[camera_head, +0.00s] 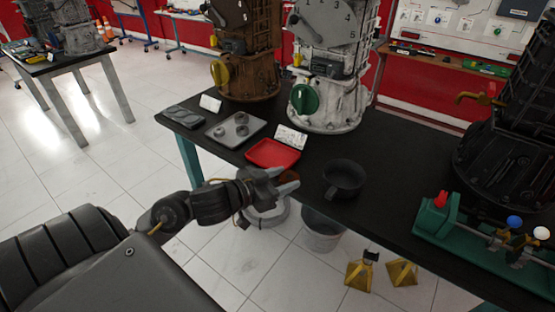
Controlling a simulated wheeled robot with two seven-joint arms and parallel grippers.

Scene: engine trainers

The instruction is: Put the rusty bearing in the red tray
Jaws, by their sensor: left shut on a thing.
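The red tray (262,153) lies on the black table near its front edge, with a printed card at its back right. My left gripper (287,181) is just in front of the red tray, near the table edge. It is shut on a small rusty brown thing (290,176), which looks like the rusty bearing. The fingers hide much of it, and its height above the table is hard to tell. My right gripper is not in view.
A grey tray (218,138) with several small metal parts sits left of the red tray. A black pan (343,176) stands to the right. Engine trainers, one rusty (248,75) and one white (327,110), stand behind. A green fixture (440,222) is at right. A bucket (322,236) is below.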

